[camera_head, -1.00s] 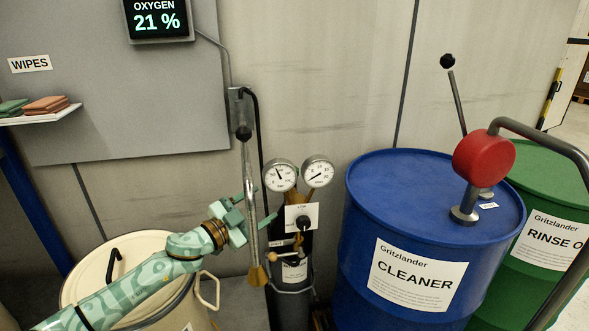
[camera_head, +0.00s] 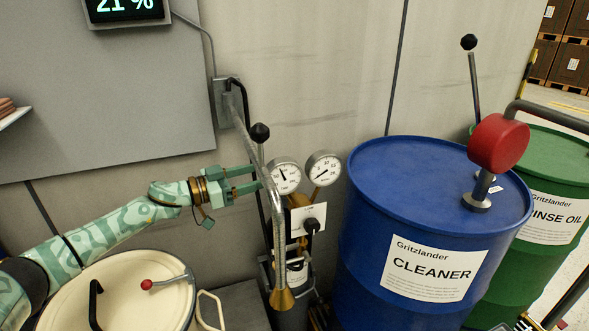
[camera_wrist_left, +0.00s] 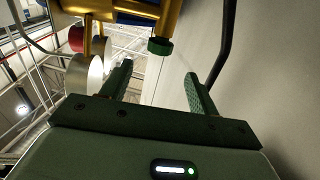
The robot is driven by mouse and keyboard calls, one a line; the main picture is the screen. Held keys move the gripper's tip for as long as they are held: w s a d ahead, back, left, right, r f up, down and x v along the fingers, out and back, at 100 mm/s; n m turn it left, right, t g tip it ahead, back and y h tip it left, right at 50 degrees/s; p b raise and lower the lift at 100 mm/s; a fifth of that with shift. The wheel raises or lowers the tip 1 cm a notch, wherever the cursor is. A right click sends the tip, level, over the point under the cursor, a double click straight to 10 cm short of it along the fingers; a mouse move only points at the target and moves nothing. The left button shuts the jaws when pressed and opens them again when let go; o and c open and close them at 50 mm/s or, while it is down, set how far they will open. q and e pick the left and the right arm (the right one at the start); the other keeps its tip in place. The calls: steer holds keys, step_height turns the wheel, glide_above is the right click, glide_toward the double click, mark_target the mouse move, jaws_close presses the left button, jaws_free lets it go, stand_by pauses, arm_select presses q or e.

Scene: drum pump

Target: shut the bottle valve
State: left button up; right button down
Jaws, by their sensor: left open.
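The gas bottle (camera_head: 290,314) stands against the wall, mostly hidden behind a hanging metal tube. Its brass regulator (camera_head: 299,216) carries two round gauges (camera_head: 284,177) and a white tag (camera_head: 316,217). I cannot make out the valve knob in the head view. In the left wrist view, a small green knob (camera_wrist_left: 160,46) sits under a brass body (camera_wrist_left: 135,14), beyond and between my fingers. My left gripper (camera_head: 258,180) is open and empty, pointing right beside the metal tube, left of the gauges; its fingers show in the left wrist view (camera_wrist_left: 158,84). My right gripper is not in view.
The metal tube (camera_head: 275,215) with a brass nozzle (camera_head: 282,299) hangs close to my left fingertips. A blue drum (camera_head: 365,235) with a red-headed pump (camera_head: 498,143) stands right of the bottle. A cream drum (camera_head: 115,275) lies below my left arm.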

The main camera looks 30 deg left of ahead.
arm_select(q)
steer(key=b+x, duration=0.3)
steer(key=x, duration=0.8)
steer(key=shift+d+f, duration=0.15)
steer(key=shift+w+d, duration=0.2)
steer(key=shift+w, duration=0.2)
steer(key=c, duration=1)
steer(key=shift+o, duration=0.2)
steer(key=shift+r, duration=0.3)
steer(key=r+y+p, duration=0.1)
steer(key=p, duration=0.2)
steer(key=shift+s+r+n+t, duration=0.1)
steer(key=shift+n+t, duration=0.3)
steer(key=n+t+y+p, duration=0.1)
steer(key=n+y+p, duration=0.1)
steer(key=p, duration=0.2)
steer(key=shift+a, duration=0.1)
steer(key=shift+w+f+y+p, duration=0.2)
steer(key=shift+f+y+p, duration=0.2)
steer(key=shift+y, duration=0.2)
steer(key=shift+a+f, duration=0.1)
steer(key=shift+f, duration=0.2)
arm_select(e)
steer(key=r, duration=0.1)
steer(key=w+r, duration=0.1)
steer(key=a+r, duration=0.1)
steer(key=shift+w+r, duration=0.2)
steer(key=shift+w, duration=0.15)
